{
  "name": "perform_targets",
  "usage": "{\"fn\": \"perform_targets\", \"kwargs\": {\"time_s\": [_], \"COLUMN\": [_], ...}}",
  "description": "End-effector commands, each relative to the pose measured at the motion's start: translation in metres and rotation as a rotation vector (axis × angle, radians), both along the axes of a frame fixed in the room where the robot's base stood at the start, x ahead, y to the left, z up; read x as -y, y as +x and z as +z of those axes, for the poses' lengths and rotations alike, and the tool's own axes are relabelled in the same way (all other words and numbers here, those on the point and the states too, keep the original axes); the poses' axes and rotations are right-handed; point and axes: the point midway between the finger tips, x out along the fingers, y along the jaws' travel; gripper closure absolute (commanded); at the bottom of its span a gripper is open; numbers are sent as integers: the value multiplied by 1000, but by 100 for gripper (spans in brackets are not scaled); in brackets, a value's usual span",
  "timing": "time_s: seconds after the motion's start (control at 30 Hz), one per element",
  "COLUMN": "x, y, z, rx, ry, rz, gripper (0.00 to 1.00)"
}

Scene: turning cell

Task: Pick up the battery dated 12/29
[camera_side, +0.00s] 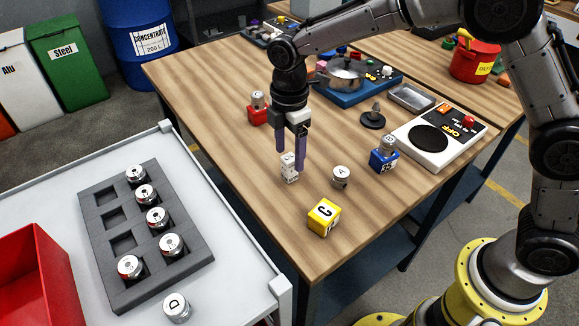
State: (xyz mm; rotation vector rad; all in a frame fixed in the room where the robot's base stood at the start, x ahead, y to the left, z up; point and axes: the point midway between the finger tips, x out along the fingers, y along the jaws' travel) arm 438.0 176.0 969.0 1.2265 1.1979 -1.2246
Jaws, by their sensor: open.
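No date 12/29 can be read on anything in the side view, so I cannot tell which item is the battery. My gripper (290,174) points down over the wooden table, its two purple fingers apart. A small white block with dark markings (289,167) shows between the fingers; I cannot tell whether they touch it. Just right of it stands a silver cylinder marked A (340,177). A silver cylinder marked D (176,307) stands outside the tray.
On the wooden table (225,110) are a yellow block marked C (324,217), a blue block (384,160) and a red block (258,114), the last two topped by cylinders. A red bin (35,283) is at lower left.

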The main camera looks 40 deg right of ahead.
Motion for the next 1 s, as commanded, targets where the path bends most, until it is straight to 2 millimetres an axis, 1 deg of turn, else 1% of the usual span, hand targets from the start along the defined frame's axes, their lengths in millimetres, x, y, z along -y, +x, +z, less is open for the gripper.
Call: {"fn": "perform_targets", "kwargs": {"time_s": [0.03, 0.1, 0.23, 0.33, 0.53, 0.57, 0.6, 0.67, 0.8, 0.87, 0.9, 0.97, 1.0], "x": [1, 2, 2, 2, 1, 2, 2, 2, 1, 1, 2, 1, 1], "y": [0, 1, 2, 2, 2, 2, 2, 2, 2, 2, 2, 2, 2], "z": [-9, -20, -34, -40, -40, -40, -40, -40, -40, -40, -40, -40, -39], "rx": [-5, -5, -3, -2, -1, -1, -1, -1, -1, -1, -1, -1, -1], "ry": [-2, -2, -1, -1, 0, 0, 0, 0, 0, 0, 0, 0, 0], "rz": [-1, -1, 0, 0, 0, 0, 0, 0, 0, 0, 0, 0, 0], "gripper": [28, 28, 28, 28, 28, 29, 36, 47, 72, 83, 90, 100, 100]}}
